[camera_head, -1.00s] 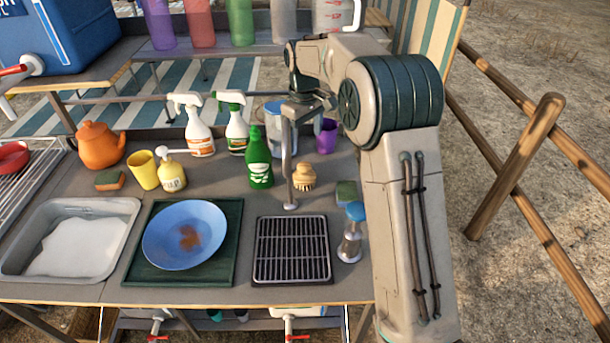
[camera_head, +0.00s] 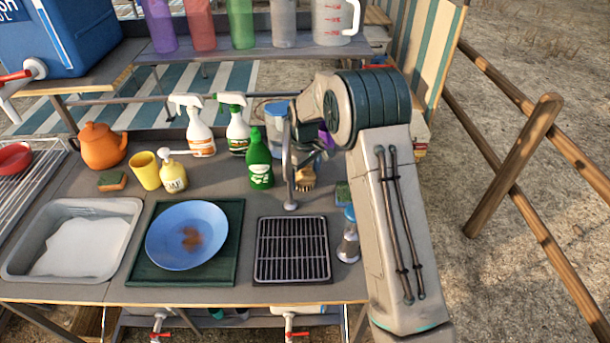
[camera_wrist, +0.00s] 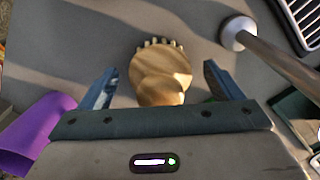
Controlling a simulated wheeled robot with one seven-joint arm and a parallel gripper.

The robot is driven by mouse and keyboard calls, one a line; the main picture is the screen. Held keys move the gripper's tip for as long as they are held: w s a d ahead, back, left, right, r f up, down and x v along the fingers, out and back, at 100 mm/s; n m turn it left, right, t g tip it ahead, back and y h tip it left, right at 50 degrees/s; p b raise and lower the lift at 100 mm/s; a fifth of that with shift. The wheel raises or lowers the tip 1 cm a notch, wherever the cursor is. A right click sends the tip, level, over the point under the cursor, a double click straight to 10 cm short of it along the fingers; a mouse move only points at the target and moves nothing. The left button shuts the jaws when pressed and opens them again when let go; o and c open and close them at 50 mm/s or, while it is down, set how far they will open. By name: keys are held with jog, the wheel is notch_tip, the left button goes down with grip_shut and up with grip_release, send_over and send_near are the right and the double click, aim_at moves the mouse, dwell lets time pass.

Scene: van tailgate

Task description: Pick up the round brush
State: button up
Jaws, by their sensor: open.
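The round brush (camera_wrist: 162,75) has a pale wooden body with bristles along its far edge. In the wrist view it lies between the two open fingers of my gripper (camera_wrist: 160,90), with space visible on both sides. In the head view the brush (camera_head: 306,179) is partly hidden behind my gripper (camera_head: 312,158), which is just above it. It rests on the grey counter to the right of the green bottle (camera_head: 259,160).
A metal post (camera_head: 290,175) stands close to the left of the brush, and in the wrist view the post (camera_wrist: 275,50) is at upper right. A purple cup (camera_wrist: 40,130) is near the left finger. A black grate (camera_head: 292,250) lies in front.

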jog(key=c, duration=1.1)
jog(key=shift+o, duration=0.2)
jog(key=shift+r, duration=0.1)
jog(key=shift+r, duration=0.25)
jog(key=r, duration=0.1)
jog(key=r+b, duration=0.1)
jog(key=r, duration=0.1)
jog(key=shift+s+d+r, duration=0.2)
jog(key=shift+s+r, duration=0.1)
jog(key=shift+r, duration=0.05)
jog(key=s+d+r+b, duration=0.2)
jog(key=s+d+r, duration=0.2)
jog(key=s, duration=0.6)
notch_tip(320, 180, up, 2)
jog(key=shift+d+r, duration=0.25)
jog(key=shift+d, duration=0.15)
